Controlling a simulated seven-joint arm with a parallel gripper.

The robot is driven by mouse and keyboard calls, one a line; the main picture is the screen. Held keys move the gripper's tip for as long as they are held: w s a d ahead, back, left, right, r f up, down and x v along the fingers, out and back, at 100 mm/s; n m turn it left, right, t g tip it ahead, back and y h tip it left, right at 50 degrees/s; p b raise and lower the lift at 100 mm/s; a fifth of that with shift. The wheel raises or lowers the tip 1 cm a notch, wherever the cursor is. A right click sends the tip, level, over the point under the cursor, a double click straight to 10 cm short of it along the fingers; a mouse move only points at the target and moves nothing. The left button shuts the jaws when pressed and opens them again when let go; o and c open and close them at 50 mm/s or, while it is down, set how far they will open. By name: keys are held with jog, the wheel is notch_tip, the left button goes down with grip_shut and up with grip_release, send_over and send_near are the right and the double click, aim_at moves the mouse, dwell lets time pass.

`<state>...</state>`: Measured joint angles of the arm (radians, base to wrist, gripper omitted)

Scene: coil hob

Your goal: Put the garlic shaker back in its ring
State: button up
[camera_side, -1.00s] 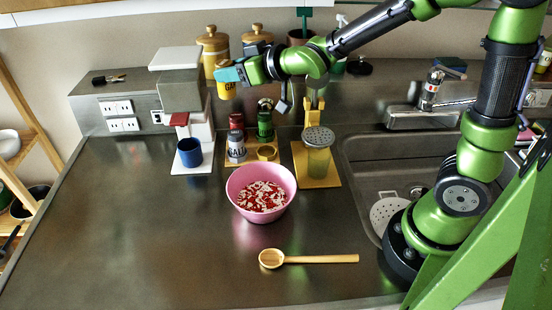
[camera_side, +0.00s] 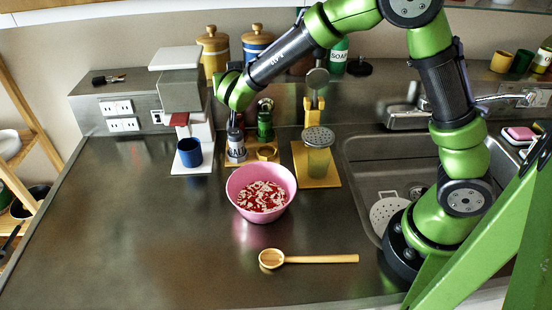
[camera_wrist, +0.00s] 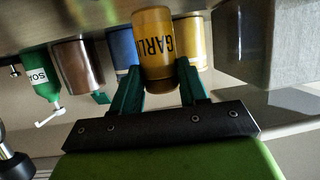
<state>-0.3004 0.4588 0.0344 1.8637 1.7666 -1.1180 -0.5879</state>
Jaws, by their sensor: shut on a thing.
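My gripper (camera_wrist: 160,92) is shut on the yellow garlic shaker (camera_wrist: 154,45), with one green finger on each side, in the wrist view. The shaker's dark lettering shows. In the side view the shaker is hidden behind my arm, and the fingers cannot be made out there. My wrist stands over the left rear of the shaker rack (camera_side: 248,163), close to the grey dispenser. A shaker with dark lettering (camera_side: 236,150) and a green shaker (camera_side: 265,122) stand in the rack. A yellow ring (camera_side: 266,153) at the front right of the rack looks empty.
A grey dispenser (camera_side: 180,88) with a blue cup (camera_side: 189,152) stands left of the rack. A grater on a yellow board (camera_side: 318,178) stands right. A pink bowl (camera_side: 261,208) and wooden spoon (camera_side: 308,259) lie in front. The left counter is clear.

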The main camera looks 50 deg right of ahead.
jog(key=shift+s+a+f+m+g+h, duration=0.1)
jog(key=shift+s+f+m+g+h, duration=1)
jog(key=shift+f, duration=1.25)
jog(key=shift+s+f+m+g+h, duration=0.5)
jog(key=shift+s+f+m+g, duration=1.1)
jog(key=shift+f, duration=0.75)
jog(key=shift+s+a+f+m+g+h, duration=0.1)
jog(key=shift+s+f+m+g+h, duration=1)
jog(key=shift+f, duration=1.25)
jog(key=shift+s+f+g+y, duration=0.1)
jog(key=shift+s+g+y, duration=0.2)
jog(key=shift+s, duration=0.05)
jog(key=o, duration=0.9)
jog(key=v, duration=1.2)
